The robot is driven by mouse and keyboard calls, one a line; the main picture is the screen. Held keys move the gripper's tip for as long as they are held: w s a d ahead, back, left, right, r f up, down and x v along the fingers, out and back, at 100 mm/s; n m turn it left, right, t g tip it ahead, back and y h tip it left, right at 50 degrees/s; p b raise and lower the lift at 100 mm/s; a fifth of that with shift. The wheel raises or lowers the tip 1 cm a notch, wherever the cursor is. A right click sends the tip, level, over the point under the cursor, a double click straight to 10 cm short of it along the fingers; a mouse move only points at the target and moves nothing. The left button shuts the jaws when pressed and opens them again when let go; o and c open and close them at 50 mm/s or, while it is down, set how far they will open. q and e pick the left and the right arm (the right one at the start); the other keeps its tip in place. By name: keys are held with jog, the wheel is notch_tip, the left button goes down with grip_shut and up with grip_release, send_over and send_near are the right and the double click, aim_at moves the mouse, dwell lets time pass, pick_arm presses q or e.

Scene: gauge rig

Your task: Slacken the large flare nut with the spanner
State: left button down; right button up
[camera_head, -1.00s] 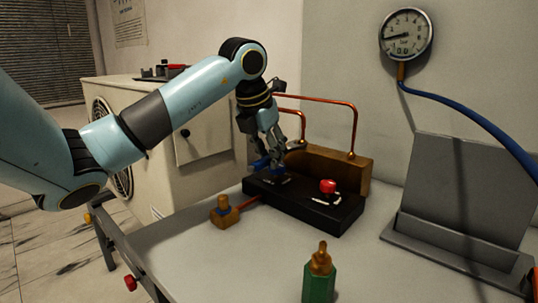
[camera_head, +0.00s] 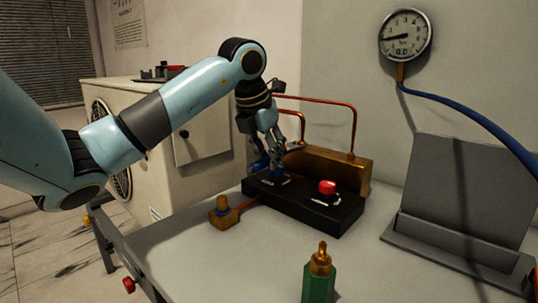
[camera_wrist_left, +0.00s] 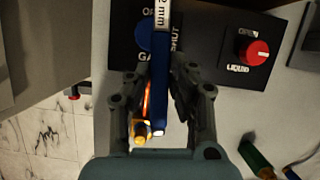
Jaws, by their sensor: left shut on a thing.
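My left gripper (camera_head: 275,165) is over the left end of the black valve block (camera_head: 310,205). In the left wrist view its fingers (camera_wrist_left: 165,105) are shut on a long blue bar with a white "mm" label, which looks like the spanner (camera_wrist_left: 162,75). The bar lies over the blue gas knob (camera_wrist_left: 144,36) and partly hides its lettering. A brass fitting (camera_head: 223,211) with a copper pipe sits left of the block, and a green hex piece with a brass top (camera_head: 319,280) stands in front. I cannot tell which part is the large flare nut. My right gripper is out of view.
A red liquid knob (camera_head: 327,187) stands on the block, with a brass-coloured block (camera_head: 335,168) and copper pipes (camera_head: 354,125) behind. A gauge (camera_head: 406,36) with a blue hose hangs on the wall. A grey stand (camera_head: 460,190) is at right. The front-left tabletop (camera_head: 215,265) is clear.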

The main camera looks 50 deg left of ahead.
pick_arm(q)
jog(key=shift+w+a+b, duration=0.2)
jog(key=shift+w+b, duration=0.45)
jog(key=shift+w, duration=0.4)
dwell(0.4)
jog(key=c, duration=1.8)
grip_release()
grip_shut()
